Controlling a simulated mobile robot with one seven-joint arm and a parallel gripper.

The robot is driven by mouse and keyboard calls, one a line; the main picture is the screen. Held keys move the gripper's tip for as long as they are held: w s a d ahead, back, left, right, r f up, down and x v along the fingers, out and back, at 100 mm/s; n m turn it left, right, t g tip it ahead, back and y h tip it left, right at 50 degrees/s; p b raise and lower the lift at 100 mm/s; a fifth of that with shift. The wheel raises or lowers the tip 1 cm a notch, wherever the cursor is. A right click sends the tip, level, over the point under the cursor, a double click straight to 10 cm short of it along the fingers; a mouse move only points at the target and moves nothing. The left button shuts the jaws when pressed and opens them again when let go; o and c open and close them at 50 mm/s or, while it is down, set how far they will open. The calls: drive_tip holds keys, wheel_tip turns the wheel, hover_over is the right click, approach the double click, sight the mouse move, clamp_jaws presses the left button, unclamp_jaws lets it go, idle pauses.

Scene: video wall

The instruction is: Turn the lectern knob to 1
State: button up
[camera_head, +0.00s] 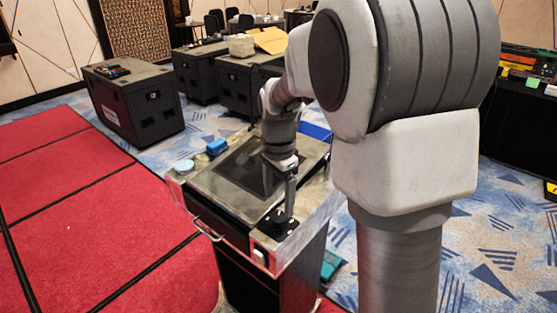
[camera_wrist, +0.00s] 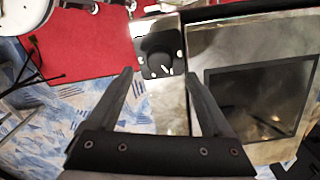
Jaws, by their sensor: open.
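The lectern (camera_head: 206,188) stands in front of me, with a metal top and a dark screen panel. Its black knob (camera_wrist: 156,46) sits on a dark plate in the wrist view, with small white marks near it. I cannot read any numbers or tell the knob's setting. In the head view the knob's dark plate (camera_head: 280,229) is at the near right corner of the top, partly hidden by my gripper. My gripper (camera_wrist: 159,73) is open and empty, its two fingers on either side of the knob in the wrist view. In the head view my gripper (camera_head: 290,200) is just above the plate; contact cannot be told.
A blue object (camera_head: 217,147) and a pale round object (camera_head: 184,166) lie on the lectern's far left edge. A metal handle (camera_head: 207,230) sticks out at its front. Red stage panels (camera_head: 80,200) lie to the left. Black cases (camera_head: 135,103) stand behind on blue patterned carpet.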

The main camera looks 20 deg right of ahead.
sight(279, 217)
wheel_tip(279, 217, up, 12)
drive_tip(key=shift+f+p, duration=0.15)
drive_tip(key=shift+p, duration=0.15)
